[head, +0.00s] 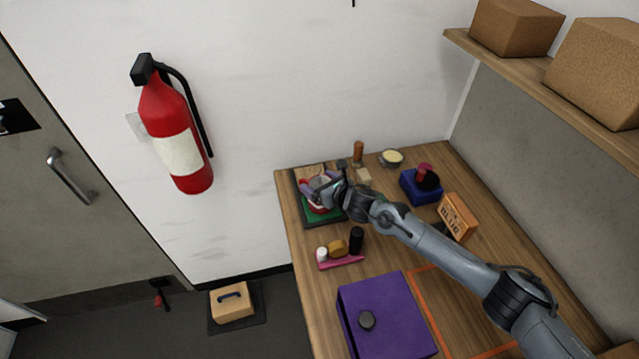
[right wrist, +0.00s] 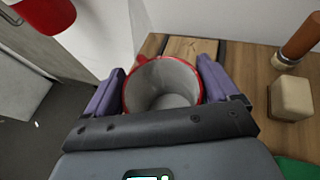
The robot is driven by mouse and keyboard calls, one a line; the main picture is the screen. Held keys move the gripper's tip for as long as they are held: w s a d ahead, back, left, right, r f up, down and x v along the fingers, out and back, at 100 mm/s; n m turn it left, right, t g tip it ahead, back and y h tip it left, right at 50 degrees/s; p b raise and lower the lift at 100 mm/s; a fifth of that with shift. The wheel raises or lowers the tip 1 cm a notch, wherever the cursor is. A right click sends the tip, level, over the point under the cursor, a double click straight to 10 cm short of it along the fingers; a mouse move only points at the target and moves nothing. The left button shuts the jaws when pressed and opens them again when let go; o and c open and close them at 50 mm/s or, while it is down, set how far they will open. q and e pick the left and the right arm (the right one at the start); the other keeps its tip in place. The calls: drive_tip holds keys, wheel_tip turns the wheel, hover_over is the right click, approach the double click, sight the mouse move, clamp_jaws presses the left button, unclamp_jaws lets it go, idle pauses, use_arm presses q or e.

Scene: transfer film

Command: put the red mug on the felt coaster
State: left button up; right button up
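The red mug (head: 319,208), pale grey inside, is at the far left of the wooden table in the head view. In the right wrist view the mug (right wrist: 162,84) sits between the two purple fingers of my right gripper (right wrist: 160,92), which appear to touch its sides. My right gripper (head: 318,189) covers part of it in the head view. A green felt patch (head: 311,217) in a dark frame lies below the mug. I cannot tell whether the mug touches it. Green also shows at the lower right of the wrist view (right wrist: 298,168). My left gripper is not in view.
Near the gripper stand an orange-brown cylinder (head: 358,151), a beige block (head: 363,176) and a bowl (head: 391,158). A pink tray (head: 341,264) with small containers and a purple box (head: 385,315) lie nearer. A shelf (head: 545,82) overhangs the right side.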

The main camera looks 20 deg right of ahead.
drive_tip(key=shift+o, duration=0.8)
drive_tip(key=shift+r, duration=0.1)
drive_tip(key=shift+r, duration=0.15)
drive_tip(key=v, duration=1.2)
drive_tip(key=shift+p, duration=0.35)
